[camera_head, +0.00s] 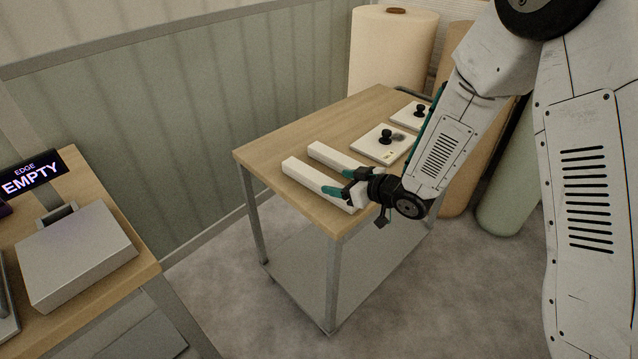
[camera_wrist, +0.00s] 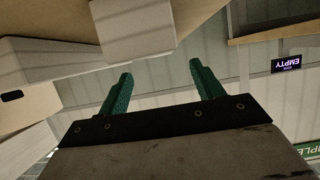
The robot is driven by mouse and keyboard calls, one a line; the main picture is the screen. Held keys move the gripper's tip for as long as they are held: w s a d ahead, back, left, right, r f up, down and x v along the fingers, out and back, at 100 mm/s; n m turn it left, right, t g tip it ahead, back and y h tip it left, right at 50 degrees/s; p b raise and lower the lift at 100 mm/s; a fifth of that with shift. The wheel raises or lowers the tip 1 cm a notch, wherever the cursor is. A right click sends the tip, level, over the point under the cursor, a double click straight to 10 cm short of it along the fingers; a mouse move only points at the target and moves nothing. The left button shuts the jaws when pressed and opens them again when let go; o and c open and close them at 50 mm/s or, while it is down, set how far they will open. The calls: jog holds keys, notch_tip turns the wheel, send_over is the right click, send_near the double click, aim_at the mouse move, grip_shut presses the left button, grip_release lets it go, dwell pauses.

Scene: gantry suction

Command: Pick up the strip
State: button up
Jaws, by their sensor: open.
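Two long white strips lie side by side at the near left part of the wooden cart top: a front strip (camera_head: 305,174) and a back strip (camera_head: 327,154). They look alike. My gripper (camera_head: 339,181) is at the right ends of these strips, its teal fingers pointing left and partly covering them. In the wrist view the gripper (camera_wrist: 160,75) is open, with nothing visible between its fingers. The end of one white block (camera_wrist: 134,28) shows just beyond the fingertips, and another white block (camera_wrist: 60,68) is to the left. I cannot tell whether the fingers touch either strip.
White plates with black knobs, one nearer (camera_head: 379,152) and one farther (camera_head: 405,113), lie on the wooden cart top (camera_head: 285,137). Large rolls (camera_head: 388,50) stand behind. At left, a bench holds a grey box (camera_head: 75,255) and an "EDGE EMPTY" sign (camera_head: 32,177).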

aim_at(320, 178)
jog(key=x, duration=0.5)
jog(key=shift+w+a+f, duration=0.2)
jog(key=shift+w+a, duration=0.05)
jog(key=c, duration=1.3)
